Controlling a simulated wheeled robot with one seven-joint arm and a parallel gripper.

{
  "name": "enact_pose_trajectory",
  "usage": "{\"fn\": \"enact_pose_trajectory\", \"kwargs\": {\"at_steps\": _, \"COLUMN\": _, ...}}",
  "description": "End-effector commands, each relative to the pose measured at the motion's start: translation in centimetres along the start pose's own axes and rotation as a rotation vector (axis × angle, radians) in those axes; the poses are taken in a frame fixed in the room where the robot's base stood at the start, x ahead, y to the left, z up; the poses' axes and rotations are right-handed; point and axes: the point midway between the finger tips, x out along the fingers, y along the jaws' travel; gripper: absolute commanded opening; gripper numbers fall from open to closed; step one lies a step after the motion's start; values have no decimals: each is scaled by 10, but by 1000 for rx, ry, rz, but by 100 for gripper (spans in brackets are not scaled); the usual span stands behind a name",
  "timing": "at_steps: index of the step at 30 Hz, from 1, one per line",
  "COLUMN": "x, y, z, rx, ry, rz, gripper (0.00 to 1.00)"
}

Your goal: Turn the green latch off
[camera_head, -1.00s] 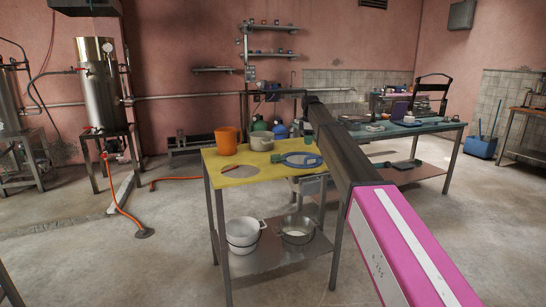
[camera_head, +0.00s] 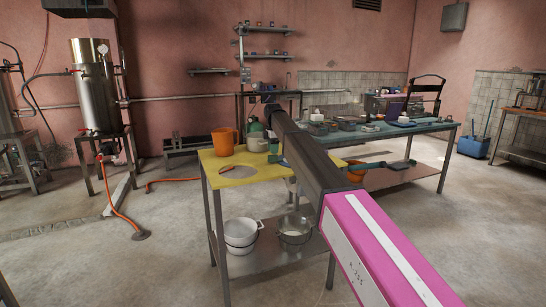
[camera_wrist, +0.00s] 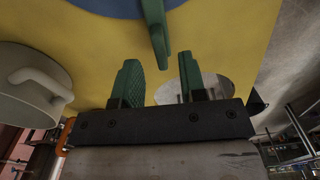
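A green lever-like piece (camera_wrist: 154,22) runs down from a blue disc (camera_wrist: 115,5) at the top of the wrist view; it looks like the green latch. My gripper (camera_wrist: 160,60) has two green ribbed fingers standing apart with nothing clamped. The lever's lower end appears between the fingertips; I cannot tell if it touches either. In the head view, my gripper (camera_head: 273,148) is small and partly hidden above the yellow tabletop.
The pot (camera_wrist: 30,90) is close on the left in the wrist view. A green workbench (camera_head: 425,128) with several items stands behind right.

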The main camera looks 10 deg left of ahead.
Motion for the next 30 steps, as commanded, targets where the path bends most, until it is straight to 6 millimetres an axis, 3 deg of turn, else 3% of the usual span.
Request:
{"fn": "enact_pose_trajectory", "kwargs": {"at_steps": 7, "x": 30, "y": 0, "z": 0, "rx": 1, "ry": 0, "rz": 0, "gripper": 38}}
{"fn": "enact_pose_trajectory", "kwargs": {"at_steps": 19, "x": 36, "y": 0, "z": 0, "rx": 1, "ry": 0, "rz": 1, "gripper": 38}}
{"fn": "enact_pose_trajectory", "kwargs": {"at_steps": 20, "x": 36, "y": 0, "z": 0, "rx": 1, "ry": 0, "rz": 1, "gripper": 32}}
{"fn": "enact_pose_trajectory", "kwargs": {"at_steps": 23, "x": 36, "y": 0, "z": 0, "rx": 1, "ry": 0, "rz": 1, "gripper": 0}}
{"fn": "enact_pose_trajectory", "kwargs": {"at_steps": 30, "x": 36, "y": 0, "z": 0, "rx": 5, "ry": 0, "rz": 1, "gripper": 0}}
